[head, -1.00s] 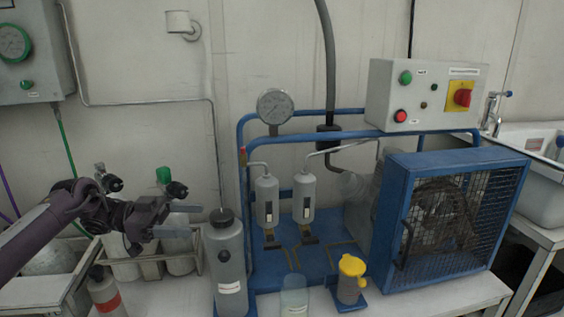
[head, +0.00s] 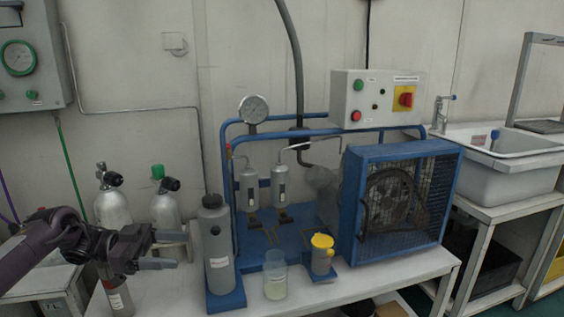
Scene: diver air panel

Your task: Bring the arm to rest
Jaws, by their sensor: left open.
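My left arm comes in from the left edge, and its dark gripper (head: 168,250) is open and empty, fingers pointing right. It shows in front of the white bench, left of the grey bottle (head: 216,240) with a dark cap. A gap shows between the fingertips and that bottle in the picture; the depth between them is hard to judge. Part of a smaller bottle (head: 120,300) shows below the gripper. My right gripper is out of view.
The blue compressor (head: 400,200) stands on the bench (head: 365,283). A clear beaker (head: 275,278) and a yellow-capped jar (head: 322,256) stand near its front edge. Gas cylinders (head: 112,207) stand behind my gripper. A sink (head: 520,165) is at the right.

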